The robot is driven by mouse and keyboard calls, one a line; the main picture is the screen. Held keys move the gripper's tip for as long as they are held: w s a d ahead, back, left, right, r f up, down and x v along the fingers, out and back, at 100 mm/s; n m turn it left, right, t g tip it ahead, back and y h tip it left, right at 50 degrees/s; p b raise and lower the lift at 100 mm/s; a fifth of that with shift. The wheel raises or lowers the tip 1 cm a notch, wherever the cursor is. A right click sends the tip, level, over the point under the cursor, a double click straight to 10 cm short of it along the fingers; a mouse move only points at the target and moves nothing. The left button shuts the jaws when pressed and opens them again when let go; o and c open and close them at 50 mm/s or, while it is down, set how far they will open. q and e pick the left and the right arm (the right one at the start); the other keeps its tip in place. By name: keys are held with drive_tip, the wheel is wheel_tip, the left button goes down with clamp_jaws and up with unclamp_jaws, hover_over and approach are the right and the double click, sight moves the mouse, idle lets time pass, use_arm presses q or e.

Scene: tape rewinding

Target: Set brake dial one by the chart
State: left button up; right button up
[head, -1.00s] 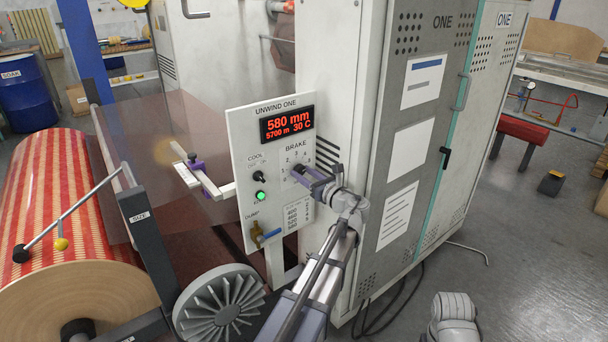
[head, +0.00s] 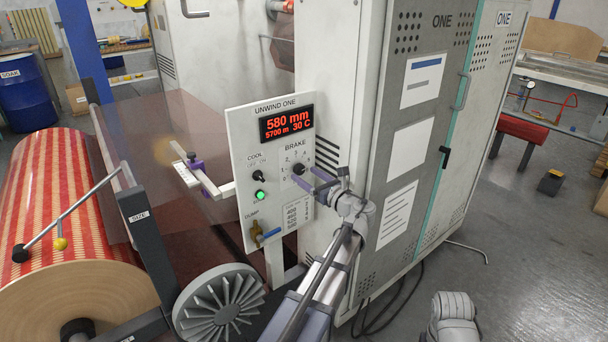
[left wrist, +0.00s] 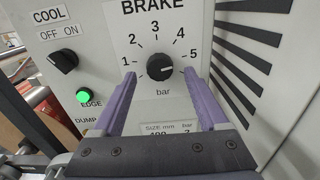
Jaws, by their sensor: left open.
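The brake dial is a black round knob (head: 298,168) on the white UNWIND ONE panel (head: 241,135). In the left wrist view the knob (left wrist: 160,67) stands among the figures 1 to 5, and its light mark seems to point right, near 5. My left gripper (head: 316,181) is open, with a purple finger on either side below the knob and apart from it. The display (head: 287,123) reads 580 mm, 5700 m, 30 C. The chart (head: 298,215) sits below the dial; its rows are too small to read, and my gripper partly hides it in the left wrist view (left wrist: 160,129).
A COOL switch (head: 259,176), a lit green button (head: 260,194) and a DUMP valve (head: 259,234) lie left of the dial. A grey cabinet (head: 408,165) stands to the right, and the striped roll (head: 60,195) to the left.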

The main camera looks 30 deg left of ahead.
use_arm(q)
drive_tip(key=v, duration=0.5)
drive_tip(key=shift+s+d, duration=0.15)
drive_tip(key=shift+d, duration=0.2)
drive_tip(key=s+d+n+g+h+p, duration=0.3)
drive_tip(key=s+d+n+h+p, duration=0.4)
drive_tip(key=s+d, duration=0.5)
drive_tip(key=s+d+f+n+g+h+p, duration=0.1)
drive_tip(key=s+d+n+g+h+p, duration=0.3)
drive_tip(key=s+d+n+h+p, duration=0.4)
drive_tip(key=s+d+n+p, duration=0.4)
drive_tip(key=d+p, duration=0.1)
drive_tip(key=d, duration=0.4)
drive_tip(key=shift+s+d+f, duration=0.2)
drive_tip(key=shift+d+f, duration=0.1)
